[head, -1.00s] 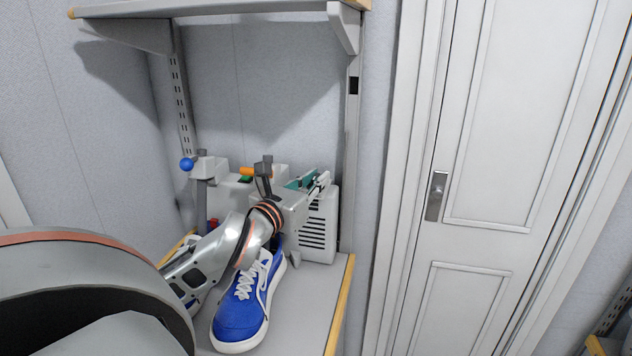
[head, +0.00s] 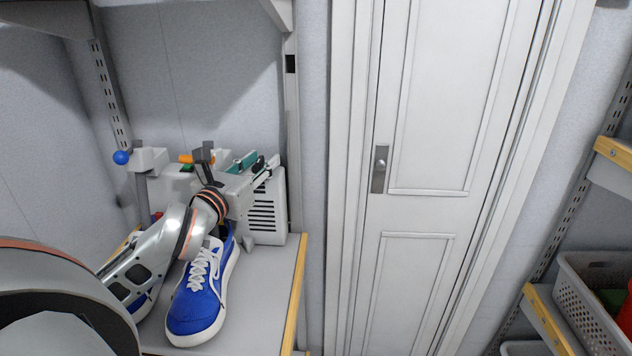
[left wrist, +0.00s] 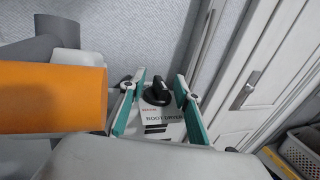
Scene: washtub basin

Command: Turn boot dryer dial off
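The boot dryer (head: 268,208) is a white box with dark vent slots, standing at the back of the shelf in the head view. Its top face, labelled "BOOT DRYER" (left wrist: 160,116), shows in the left wrist view. The dial (left wrist: 157,90) is a black knob with a raised grip on that face. My left gripper (head: 256,164) is over the dryer's top. In the left wrist view its teal-padded fingers (left wrist: 162,84) are apart, one on each side of the dial, with visible gaps. The dial is not clear in the head view. My right gripper is not in view.
A blue sneaker (head: 200,293) stands on the shelf (head: 265,300) in front of the dryer, close to my left arm. A blue ball knob (head: 121,157) and an orange cylinder (head: 190,159) are left of the gripper. A closed door (head: 425,170) and grey basket (head: 590,300) are at right.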

